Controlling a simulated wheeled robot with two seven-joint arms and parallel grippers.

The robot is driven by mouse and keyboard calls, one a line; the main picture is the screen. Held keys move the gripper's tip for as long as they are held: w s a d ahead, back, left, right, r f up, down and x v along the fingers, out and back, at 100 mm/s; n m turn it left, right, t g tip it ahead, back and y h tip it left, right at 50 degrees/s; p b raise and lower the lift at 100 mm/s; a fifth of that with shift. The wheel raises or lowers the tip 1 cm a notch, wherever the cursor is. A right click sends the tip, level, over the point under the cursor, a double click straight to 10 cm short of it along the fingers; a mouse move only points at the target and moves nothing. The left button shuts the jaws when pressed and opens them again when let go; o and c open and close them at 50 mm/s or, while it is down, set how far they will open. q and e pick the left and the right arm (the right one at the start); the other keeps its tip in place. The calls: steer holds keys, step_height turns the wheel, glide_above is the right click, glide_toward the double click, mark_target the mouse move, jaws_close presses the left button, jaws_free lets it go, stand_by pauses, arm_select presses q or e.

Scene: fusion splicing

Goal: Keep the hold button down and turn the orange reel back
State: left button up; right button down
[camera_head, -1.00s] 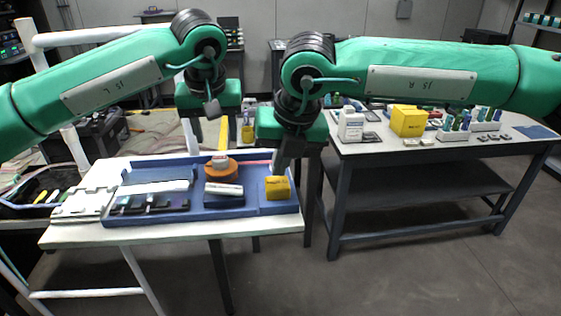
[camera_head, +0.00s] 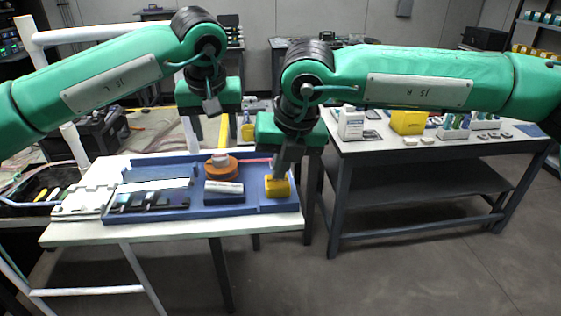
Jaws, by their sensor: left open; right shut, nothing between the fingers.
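The orange reel (camera_head: 221,172) lies in the blue tray (camera_head: 250,206), with a paler piece on its top. My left gripper (camera_head: 210,132) is open above and behind the reel, apart from it. A small yellow box (camera_head: 278,190) stands at the tray's right end. My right gripper (camera_head: 277,174) is shut and empty, its tips at the top of the yellow box. They look to be touching it, but contact is hard to confirm. No separate hold button can be made out; the fingers cover part of the box's top.
A white cylinder (camera_head: 224,188) lies in front of the reel. Dark parts (camera_head: 150,201) and a white piece fill the tray's left side. A second table at right holds a white bottle (camera_head: 351,124) and a larger yellow box (camera_head: 408,121). Floor between the tables is clear.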

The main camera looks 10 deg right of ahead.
mark_target(220, 156)
steer(key=shift+f, duration=1.3)
arm_select(q)
steer(key=shift+f, duration=2.1)
steer(key=shift+f, duration=0.9)
steer(key=shift+r, duration=0.2)
steer(key=c, duration=0.8)
steer(key=shift+o, duration=0.2)
steer(key=shift+n+y, duration=0.4)
steer(key=shift+n, duration=0.9)
